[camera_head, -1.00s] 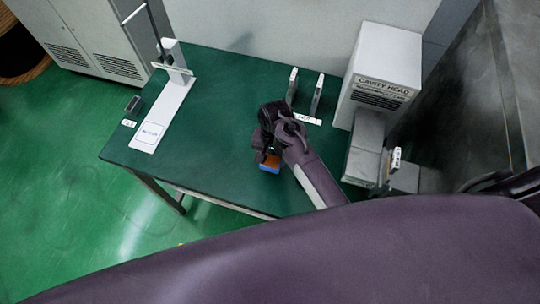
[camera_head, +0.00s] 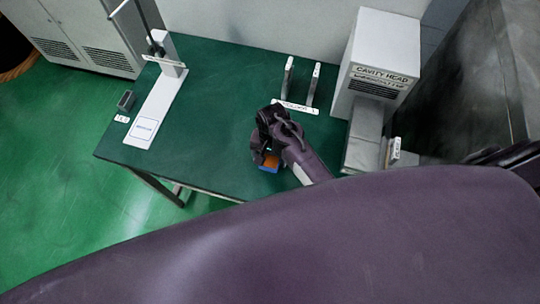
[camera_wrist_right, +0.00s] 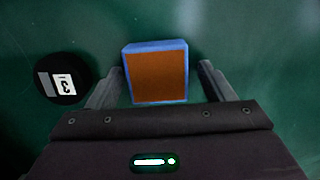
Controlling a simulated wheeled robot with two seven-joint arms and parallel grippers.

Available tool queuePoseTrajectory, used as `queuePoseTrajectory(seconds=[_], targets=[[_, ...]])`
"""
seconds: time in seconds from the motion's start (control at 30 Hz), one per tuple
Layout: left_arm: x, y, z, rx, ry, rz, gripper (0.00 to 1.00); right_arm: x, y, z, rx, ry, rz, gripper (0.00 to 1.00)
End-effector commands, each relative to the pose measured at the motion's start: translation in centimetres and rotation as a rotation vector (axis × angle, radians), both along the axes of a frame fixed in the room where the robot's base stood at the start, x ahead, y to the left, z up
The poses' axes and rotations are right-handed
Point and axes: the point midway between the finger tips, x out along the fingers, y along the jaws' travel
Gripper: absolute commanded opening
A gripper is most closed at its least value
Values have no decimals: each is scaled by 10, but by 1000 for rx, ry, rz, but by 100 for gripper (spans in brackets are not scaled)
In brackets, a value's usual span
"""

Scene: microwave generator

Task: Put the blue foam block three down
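The blue foam block (camera_wrist_right: 156,75), with an orange-brown face, sits between the fingers of my right gripper (camera_wrist_right: 160,68) in the right wrist view. The left finger is very close to it; a gap shows at the right finger, so the gripper looks open around it. In the head view the block (camera_head: 269,168) shows partly under the right gripper (camera_head: 262,158), near the table's front edge. I cannot tell whether it rests on the table. A black disc with a label reading 3 (camera_wrist_right: 63,83) lies left of the block. My left gripper is not in view.
The green table (camera_head: 215,105) carries a white stand with a long base (camera_head: 160,105) at left. Two upright plates (camera_head: 300,82) stand behind my gripper. The white cavity head box (camera_head: 385,55) stands at right. The table's middle left is clear.

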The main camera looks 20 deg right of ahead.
Motion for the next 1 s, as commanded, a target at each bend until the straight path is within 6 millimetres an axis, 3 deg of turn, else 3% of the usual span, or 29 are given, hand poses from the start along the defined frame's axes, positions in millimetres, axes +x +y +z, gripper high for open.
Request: queuePoseTrajectory(seconds=[0.27, 0.8, 1.0], targets=[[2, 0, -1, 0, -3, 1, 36, 1, 0, 7, 1, -3, 0, 75], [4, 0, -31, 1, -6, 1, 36, 12, -7, 106, 0, -4, 1, 75], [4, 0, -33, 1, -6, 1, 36, 12, -8, 122, -1, -1, 0, 75]])
